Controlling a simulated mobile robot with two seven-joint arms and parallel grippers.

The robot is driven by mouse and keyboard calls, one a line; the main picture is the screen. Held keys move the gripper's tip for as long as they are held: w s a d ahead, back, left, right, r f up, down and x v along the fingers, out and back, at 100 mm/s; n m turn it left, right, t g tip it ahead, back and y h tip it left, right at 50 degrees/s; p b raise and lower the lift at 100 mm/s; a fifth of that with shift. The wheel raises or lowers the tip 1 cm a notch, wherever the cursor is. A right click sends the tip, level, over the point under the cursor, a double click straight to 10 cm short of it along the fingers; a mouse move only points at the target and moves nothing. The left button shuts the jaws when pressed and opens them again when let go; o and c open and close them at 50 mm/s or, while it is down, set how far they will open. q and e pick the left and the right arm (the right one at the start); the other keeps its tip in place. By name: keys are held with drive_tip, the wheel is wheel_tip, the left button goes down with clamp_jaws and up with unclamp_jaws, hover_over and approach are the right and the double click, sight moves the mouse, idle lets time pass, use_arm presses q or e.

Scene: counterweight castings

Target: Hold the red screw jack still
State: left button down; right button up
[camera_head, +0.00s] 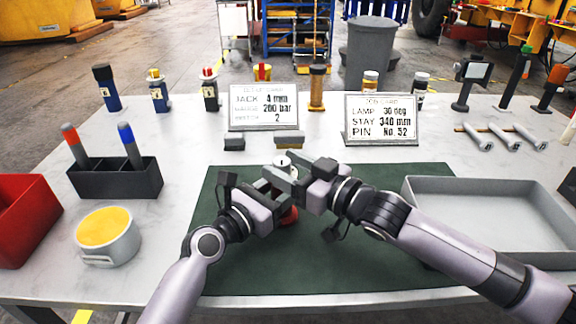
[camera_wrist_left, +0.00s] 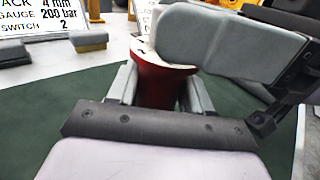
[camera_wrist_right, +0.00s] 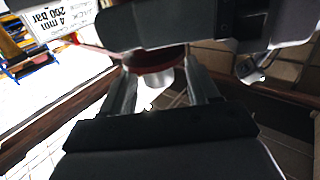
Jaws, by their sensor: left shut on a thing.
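The red screw jack (camera_head: 289,214) stands on the green mat (camera_head: 390,250), mostly hidden behind my grippers in the head view. Its pale top (camera_head: 282,160) shows above them. In the left wrist view its red body (camera_wrist_left: 163,86) is between the fingers of my left gripper (camera_head: 274,186), which is shut on it. My right gripper (camera_head: 291,179) is at the jack's top, from the right. In the right wrist view its fingers stand apart on either side of a pale round part (camera_wrist_right: 160,77) below a red part, with gaps visible.
A grey tray (camera_head: 490,250) lies right of the mat. A yellow-topped pot (camera_head: 104,228), a red bin (camera_head: 22,215) and a dark holder (camera_head: 118,178) stand at left. Two sign boards (camera_head: 264,107) (camera_head: 381,119) stand behind. Small blocks (camera_head: 289,140) sit before the left sign.

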drive_tip(key=shift+d, duration=0.1)
drive_tip(key=v, duration=1.1)
drive_tip(key=shift+s+d, duration=0.3)
use_arm(q)
drive_tip(key=shift+c, duration=2)
unclamp_jaws()
